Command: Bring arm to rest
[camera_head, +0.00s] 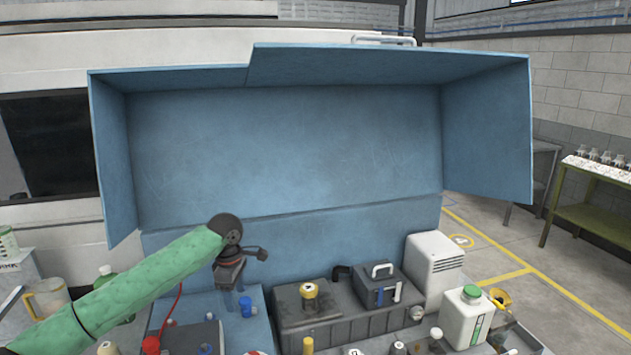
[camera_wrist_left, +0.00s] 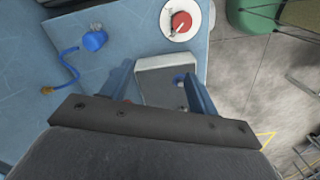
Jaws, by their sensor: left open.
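My left arm in its green sleeve (camera_head: 125,295) comes in from the left in the head view. My left gripper (camera_head: 233,298) points down over the blue surface at the front of the blue cabinet (camera_head: 280,145). In the left wrist view my left gripper (camera_wrist_left: 165,85) is open, its two blue fingers spread apart. A grey block (camera_wrist_left: 165,70) shows between and beyond the fingers; I cannot tell whether they touch it. No object is visibly held. My right gripper is not in view.
A blue cap with a cord (camera_wrist_left: 95,41) and a red knob on a white disc (camera_wrist_left: 181,23) lie near the gripper. A dark box with a yellow cap (camera_head: 309,292), a white jug (camera_head: 466,318) and a white unit (camera_head: 433,265) stand to the right. Above the bench is open space.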

